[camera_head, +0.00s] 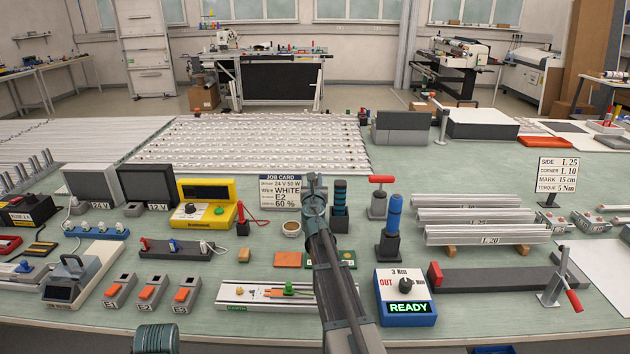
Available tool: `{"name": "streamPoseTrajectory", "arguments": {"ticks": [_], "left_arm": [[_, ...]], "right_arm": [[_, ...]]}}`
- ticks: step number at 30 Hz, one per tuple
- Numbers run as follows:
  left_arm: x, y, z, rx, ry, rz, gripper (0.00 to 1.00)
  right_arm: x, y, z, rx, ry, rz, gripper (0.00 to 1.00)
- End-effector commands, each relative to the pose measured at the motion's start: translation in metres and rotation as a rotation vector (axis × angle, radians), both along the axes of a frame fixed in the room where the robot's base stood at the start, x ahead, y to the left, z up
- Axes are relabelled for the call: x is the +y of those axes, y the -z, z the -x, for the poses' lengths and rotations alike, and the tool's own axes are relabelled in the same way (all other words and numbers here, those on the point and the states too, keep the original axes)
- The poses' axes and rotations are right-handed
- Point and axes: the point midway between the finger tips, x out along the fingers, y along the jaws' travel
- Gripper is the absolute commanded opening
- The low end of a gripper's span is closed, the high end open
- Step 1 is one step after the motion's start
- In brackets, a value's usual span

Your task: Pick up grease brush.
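I cannot pick out the grease brush for certain. A small white cup with brown content (291,228) stands left of my arm. A red-handled tool (242,217) stands upright in a dark holder left of the cup; I cannot tell whether it is a brush. One of my arms (335,275), seemingly the right, reaches in from the bottom middle. Its end (315,198) is over the bench, right of the cup in the picture. Its fingers cannot be made out, and no held thing shows.
A dark holder with a teal-handled tool (340,197) and a blue-handled driver (393,217) stand right of my arm. A job card (281,192) stands behind the cup. An orange block (288,260) and a white rail fixture (262,296) lie in front. Metal profiles (485,233) lie right.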

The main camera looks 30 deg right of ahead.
Motion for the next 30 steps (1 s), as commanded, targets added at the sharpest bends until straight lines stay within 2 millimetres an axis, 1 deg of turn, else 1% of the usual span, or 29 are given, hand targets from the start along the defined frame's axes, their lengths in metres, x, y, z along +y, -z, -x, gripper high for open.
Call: {"name": "streamPoseTrajectory", "arguments": {"ticks": [1,9,14,17,19,20,22,24,27,30], "left_arm": [[0.000,-0.016,0.000,0.000,0.000,0.000,1.00],[0.000,-0.057,0.000,0.000,0.000,0.000,1.00],[0.000,-0.070,0.000,0.000,0.000,0.000,1.00],[0.000,-0.071,0.000,0.000,0.000,0.000,1.00],[0.000,-0.070,0.000,0.000,0.000,0.000,1.00],[0.000,-0.068,0.000,0.000,0.000,0.000,1.00],[0.000,-0.065,0.000,0.000,0.000,0.000,1.00],[0.000,-0.062,0.000,0.000,0.000,0.000,1.00],[0.000,-0.058,0.000,0.000,0.000,0.000,1.00],[0.000,-0.056,0.000,0.000,0.000,0.000,1.00]], "right_arm": [[0.000,-0.016,0.000,0.000,0.000,0.000,0.00],[0.000,-0.058,0.000,0.000,0.000,0.000,0.00],[0.000,-0.070,0.000,0.000,0.000,0.000,0.00],[0.000,-0.071,0.000,0.000,0.000,0.000,0.00],[0.004,-0.070,0.001,0.000,-0.001,0.000,0.00],[0.008,-0.068,0.001,0.000,-0.003,0.000,0.00],[0.025,-0.065,0.004,0.000,-0.004,0.000,0.00],[0.045,-0.062,0.008,0.000,-0.006,0.000,0.00],[0.069,-0.058,0.014,0.001,-0.004,0.001,0.00],[0.088,-0.056,0.018,0.001,-0.003,0.001,0.00]]}}
